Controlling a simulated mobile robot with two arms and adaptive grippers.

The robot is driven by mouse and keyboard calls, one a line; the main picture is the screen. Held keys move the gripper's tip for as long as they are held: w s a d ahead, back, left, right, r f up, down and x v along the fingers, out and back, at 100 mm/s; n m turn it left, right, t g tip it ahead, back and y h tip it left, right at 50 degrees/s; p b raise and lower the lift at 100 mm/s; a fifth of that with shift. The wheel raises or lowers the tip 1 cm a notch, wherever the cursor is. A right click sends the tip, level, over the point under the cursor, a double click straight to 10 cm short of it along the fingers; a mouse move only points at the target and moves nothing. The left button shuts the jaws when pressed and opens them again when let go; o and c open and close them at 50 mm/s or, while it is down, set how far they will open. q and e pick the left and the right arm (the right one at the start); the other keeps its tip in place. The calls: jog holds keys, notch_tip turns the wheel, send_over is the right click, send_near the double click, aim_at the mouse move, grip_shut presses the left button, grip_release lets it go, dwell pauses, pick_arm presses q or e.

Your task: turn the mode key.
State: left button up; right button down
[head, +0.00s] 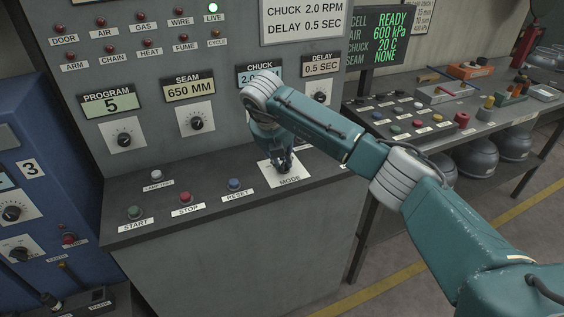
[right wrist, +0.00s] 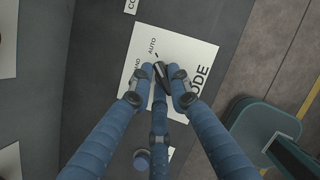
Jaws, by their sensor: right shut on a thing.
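The mode key is a small dark knob (right wrist: 159,69) on a white plate (right wrist: 190,55) lettered MODE, with AUTO and another partly hidden position word on it. The plate (head: 291,182) lies on the sloped desk of the grey console in the head view. My right gripper (head: 283,166) reaches down onto it and hides most of the key there. In the right wrist view its blue fingers (right wrist: 161,78) are shut around the key. A short dark mark shows by the key, below AUTO; the key's exact angle is hard to tell. My left gripper is not in view.
START (head: 135,212), STOP (head: 185,197) and RESET (head: 234,184) buttons sit left of the plate. PROGRAM (head: 124,139) and SEAM (head: 197,124) knobs are on the upright panel behind. A screen (head: 383,37) reads READY. A workbench with tools (head: 470,88) stands at the right.

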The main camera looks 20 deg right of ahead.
dwell(0.4)
jog(key=c, duration=1.6)
grip_release()
jog(key=shift+c, duration=0.2)
jog(key=v, duration=1.2)
jog(key=shift+a, duration=0.1)
